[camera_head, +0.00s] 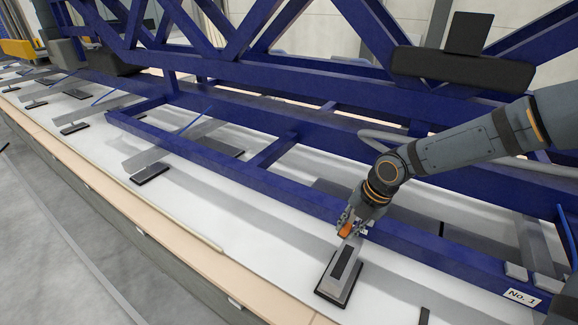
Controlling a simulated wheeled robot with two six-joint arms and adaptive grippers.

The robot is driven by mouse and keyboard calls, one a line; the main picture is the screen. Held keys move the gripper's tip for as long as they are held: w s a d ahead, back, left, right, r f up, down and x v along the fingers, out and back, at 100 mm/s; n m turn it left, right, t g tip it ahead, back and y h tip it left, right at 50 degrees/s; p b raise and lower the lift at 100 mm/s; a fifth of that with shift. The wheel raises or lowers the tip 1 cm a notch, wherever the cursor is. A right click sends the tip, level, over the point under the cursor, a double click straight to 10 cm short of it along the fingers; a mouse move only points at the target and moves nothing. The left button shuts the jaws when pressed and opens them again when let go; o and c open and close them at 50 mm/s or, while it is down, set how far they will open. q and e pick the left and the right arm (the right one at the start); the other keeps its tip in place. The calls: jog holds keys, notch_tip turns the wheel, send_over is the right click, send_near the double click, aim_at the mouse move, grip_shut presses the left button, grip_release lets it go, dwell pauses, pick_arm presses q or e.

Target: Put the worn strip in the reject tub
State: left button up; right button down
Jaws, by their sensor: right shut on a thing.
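My right gripper (350,228) reaches in from the right and points down over the white surface. It is shut at the upper end of a grey upright piece (351,249) with a dark strip (342,263) along its face. An orange part shows between the fingers; I cannot tell whether it belongs to the gripper. The grey piece stands on a dark foot (336,285). I cannot tell whether the dark strip is the worn one, or whether it is fixed to the grey piece. I cannot make out a reject tub. My left gripper is not in view.
A blue trolley frame (225,165) runs across the view just behind my right gripper. Similar grey pieces on dark feet (149,173) stand in a row to the left. A small dark strip (424,315) lies at the bottom. A yellow object (17,48) is at the far left.

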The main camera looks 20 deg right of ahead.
notch_tip(320, 180, up, 5)
jog(key=p, duration=0.4)
jog(key=shift+f, duration=0.1)
dwell(0.5)
